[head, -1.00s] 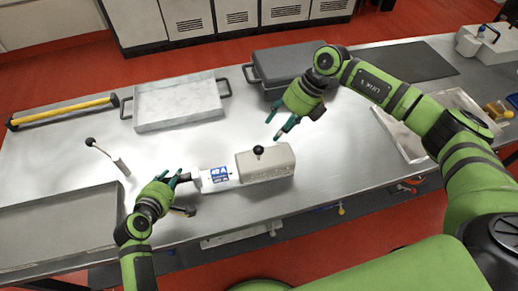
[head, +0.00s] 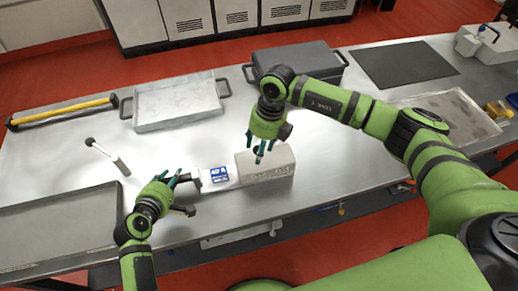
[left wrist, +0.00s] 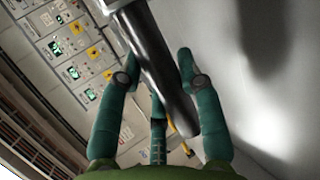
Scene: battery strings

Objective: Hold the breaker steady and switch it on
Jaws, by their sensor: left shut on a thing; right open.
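The breaker (head: 270,168) is a grey-beige block on the steel table, with a white section bearing a blue label (head: 220,175) on its left side. My left gripper (head: 176,180) is at the left end of this white section. In the left wrist view its teal fingers are shut around a dark cylindrical handle (left wrist: 155,60). My right gripper (head: 259,150) is open, fingers pointing down, directly over the breaker's top. The black knob there is hidden behind it. I cannot tell whether the fingers touch the knob.
A grey tray (head: 150,124) and a dark closed case (head: 325,57) stand behind. A flat tray (head: 40,233) lies at front left, a black mat (head: 395,72) at back right.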

